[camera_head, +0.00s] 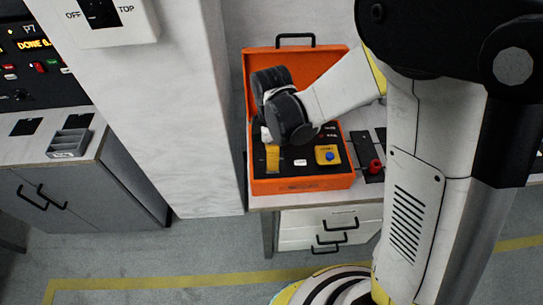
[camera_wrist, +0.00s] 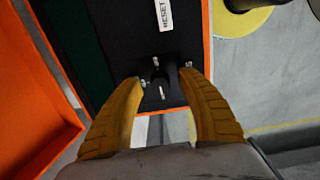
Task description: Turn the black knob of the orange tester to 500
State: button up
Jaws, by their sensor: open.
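The orange tester (camera_head: 300,186) is an open orange case with a black panel, standing on the counter. Its black knob (camera_wrist: 165,76) shows near the middle of the wrist view, with small white marks around it too small to read. I cannot tell which mark the knob points to. My gripper (camera_wrist: 162,79) is open, its yellow ribbed fingers on either side of the knob. Whether the fingers touch it is unclear. In the head view my gripper (camera_head: 272,160) points down over the panel's left part and hides the knob.
A white RESET label (camera_wrist: 165,14) lies on the panel beyond the knob. A blue button on a yellow base (camera_head: 327,155) and a white button (camera_head: 300,162) are right of the gripper. The raised orange lid (camera_head: 262,62) stands behind. A red knob (camera_head: 375,166) is right of the case.

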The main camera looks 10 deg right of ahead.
grip_shut()
